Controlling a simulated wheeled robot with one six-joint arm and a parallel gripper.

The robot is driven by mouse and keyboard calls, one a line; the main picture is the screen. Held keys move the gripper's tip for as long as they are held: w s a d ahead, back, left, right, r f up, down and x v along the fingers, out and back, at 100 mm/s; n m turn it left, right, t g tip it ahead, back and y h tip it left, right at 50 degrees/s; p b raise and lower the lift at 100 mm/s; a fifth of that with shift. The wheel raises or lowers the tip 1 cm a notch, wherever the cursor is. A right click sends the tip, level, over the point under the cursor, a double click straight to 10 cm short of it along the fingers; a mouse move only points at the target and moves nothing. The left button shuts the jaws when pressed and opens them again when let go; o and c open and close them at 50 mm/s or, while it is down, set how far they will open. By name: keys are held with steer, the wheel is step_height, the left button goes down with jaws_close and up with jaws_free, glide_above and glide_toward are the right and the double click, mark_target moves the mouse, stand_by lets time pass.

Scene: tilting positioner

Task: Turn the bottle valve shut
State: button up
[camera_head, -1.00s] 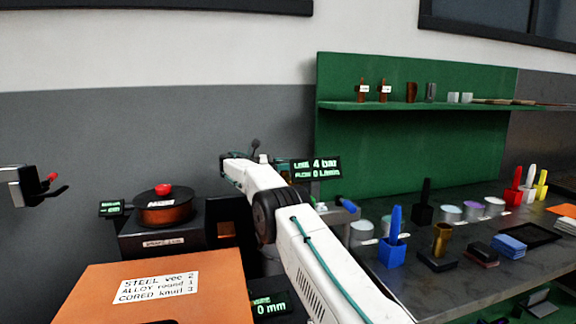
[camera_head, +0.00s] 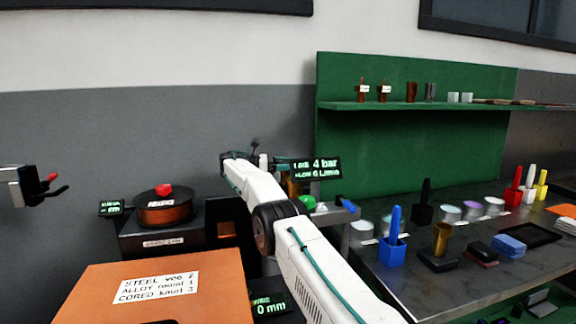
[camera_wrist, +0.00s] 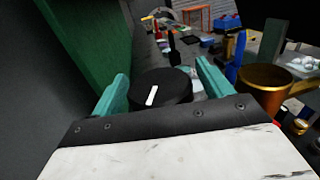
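A round black knob (camera_wrist: 165,88) with a white mark on top lies between the fingers of my gripper (camera_wrist: 161,76) in the wrist view. It looks like the valve's handwheel. The teal fingers stand apart, one on each side of it. A narrow gap shows at the right finger; contact at the left one cannot be told. In the camera_head view my arm hides the fingers and the knob. A black display (camera_head: 317,167) beside my arm reads 4 bar on its line row; its flow figure is blurred.
A brass-coloured cylinder (camera_wrist: 265,88) stands close to the right finger in the wrist view. The green wall panel (camera_wrist: 75,45) is close on the left. An orange box (camera_head: 150,290) stands front left, and the workbench (camera_head: 420,288) with cups and blocks lies right.

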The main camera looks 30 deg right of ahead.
steer(key=shift+n+t, duration=0.4)
steer(key=shift+t, duration=0.1)
